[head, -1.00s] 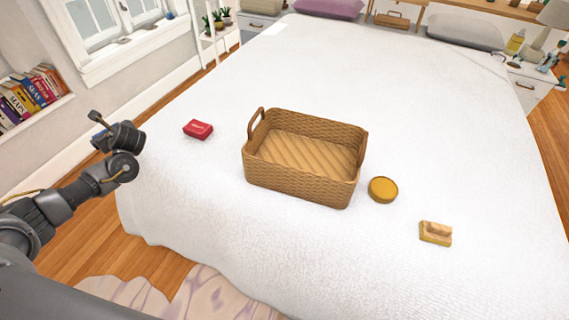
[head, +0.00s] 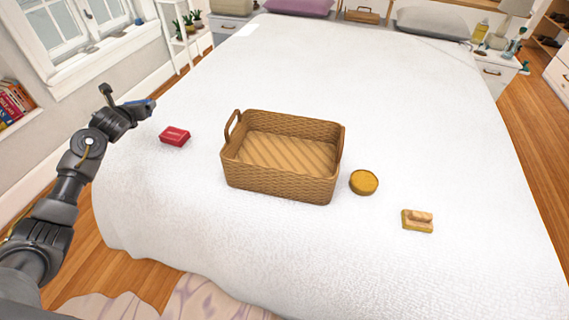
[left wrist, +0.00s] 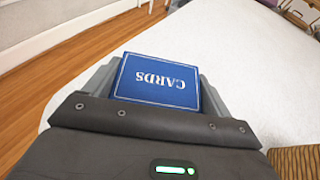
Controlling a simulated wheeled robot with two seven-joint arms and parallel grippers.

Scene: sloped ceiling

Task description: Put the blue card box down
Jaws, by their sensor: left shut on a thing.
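The blue card box (left wrist: 158,80), lettered CARDS, sits between the fingers of my left gripper (left wrist: 155,85) in the left wrist view. In the head view my left gripper (head: 143,106) is at the left edge of the bed, with a bit of the blue box (head: 150,103) showing at its tip. The gripper is shut on the box. It is up and left of a red box (head: 174,136). I cannot tell how high it is above the white bed (head: 330,70). My right gripper is not in view.
A wicker basket (head: 262,180) stands empty mid-bed. Right of it are a round yellow tin (head: 363,182) and a wooden brush (head: 417,220). The bed behind the basket is clear. A window wall and bookshelf are at the left.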

